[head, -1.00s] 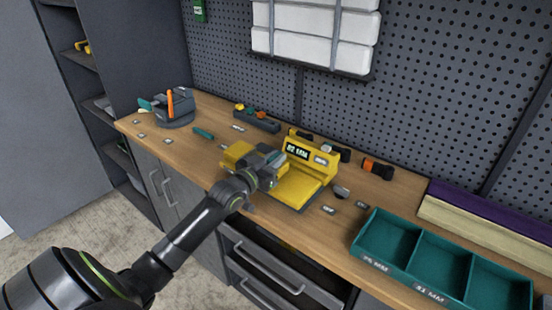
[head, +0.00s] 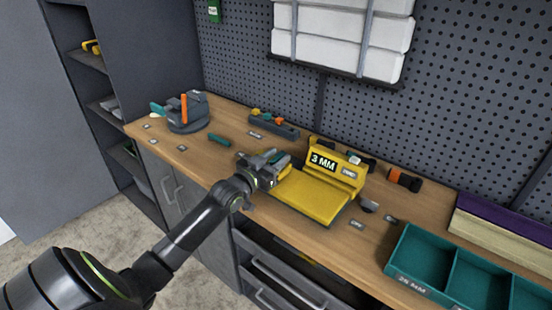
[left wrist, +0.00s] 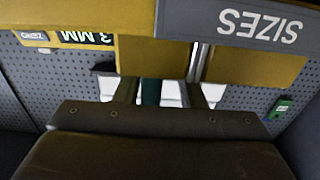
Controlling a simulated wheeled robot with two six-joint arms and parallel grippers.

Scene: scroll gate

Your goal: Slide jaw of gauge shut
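The yellow gauge (head: 313,196) stands on the workbench, and its readout shows "3 MM". My left gripper (head: 272,168) is at the gauge's left end and covers the sliding jaw and most of that end in the head view. A teal part shows beside the fingers. The left wrist view shows my two grey fingers (left wrist: 160,90) apart, with a yellow panel (left wrist: 152,56) and a teal strip (left wrist: 151,92) between them. I cannot tell whether the fingers press on the jaw. My right gripper is not in view.
A grey holder with an orange tool (head: 188,118) stands at the back left. A small parts rack (head: 273,123) is behind the gauge.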

